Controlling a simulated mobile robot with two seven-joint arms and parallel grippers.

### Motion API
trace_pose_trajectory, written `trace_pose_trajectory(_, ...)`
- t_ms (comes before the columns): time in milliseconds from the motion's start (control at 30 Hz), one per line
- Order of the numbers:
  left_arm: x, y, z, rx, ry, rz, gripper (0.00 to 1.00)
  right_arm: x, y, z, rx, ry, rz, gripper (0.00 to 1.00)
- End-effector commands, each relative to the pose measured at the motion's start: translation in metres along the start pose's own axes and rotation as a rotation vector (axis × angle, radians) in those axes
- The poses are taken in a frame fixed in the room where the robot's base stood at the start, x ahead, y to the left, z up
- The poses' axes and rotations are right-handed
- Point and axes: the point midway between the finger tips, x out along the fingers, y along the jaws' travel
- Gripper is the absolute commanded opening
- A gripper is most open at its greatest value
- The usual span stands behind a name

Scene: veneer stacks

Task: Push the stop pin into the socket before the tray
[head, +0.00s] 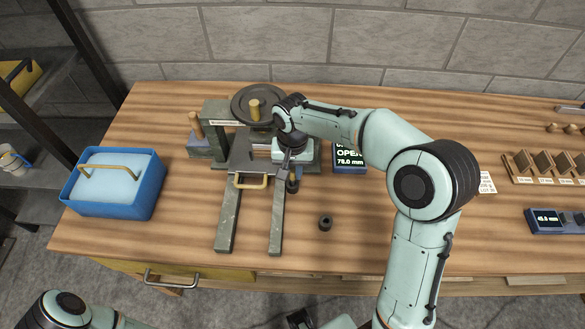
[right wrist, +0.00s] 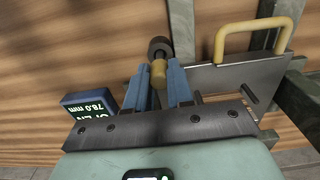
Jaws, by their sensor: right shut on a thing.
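My right gripper (head: 290,172) is over the right rail beside the tray, pointing down. In the right wrist view its two blue fingers (right wrist: 162,80) are shut on a brass-coloured pin (right wrist: 159,72), which I take as the stop pin. A dark round piece (right wrist: 160,47) shows just beyond it; I cannot tell whether it is the pin's end or the socket. A dark piece (head: 292,186) also shows below the gripper in the head view. The tray (head: 240,163) is a dark plate with a yellow handle (head: 251,181), between the rails. My left gripper is not visible.
Two grey rails (head: 229,220) run forward from the press with its dark wheel (head: 258,104). A display (head: 349,157) reads OPEN 78.0 mm.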

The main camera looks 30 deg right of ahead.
Motion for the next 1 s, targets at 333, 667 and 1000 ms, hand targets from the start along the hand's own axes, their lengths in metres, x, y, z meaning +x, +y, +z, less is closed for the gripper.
trace_pose_trajectory(333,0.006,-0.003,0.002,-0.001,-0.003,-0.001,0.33,0.009,0.000,0.000,0.000,0.000,0.000,0.00)
trace_pose_trajectory(667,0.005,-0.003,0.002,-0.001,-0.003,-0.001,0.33,0.009,0.000,0.000,0.000,0.001,0.000,0.51)
trace_pose_trajectory(1000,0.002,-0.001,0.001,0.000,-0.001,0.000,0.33,-0.016,-0.001,-0.001,0.000,0.005,-0.003,0.51)
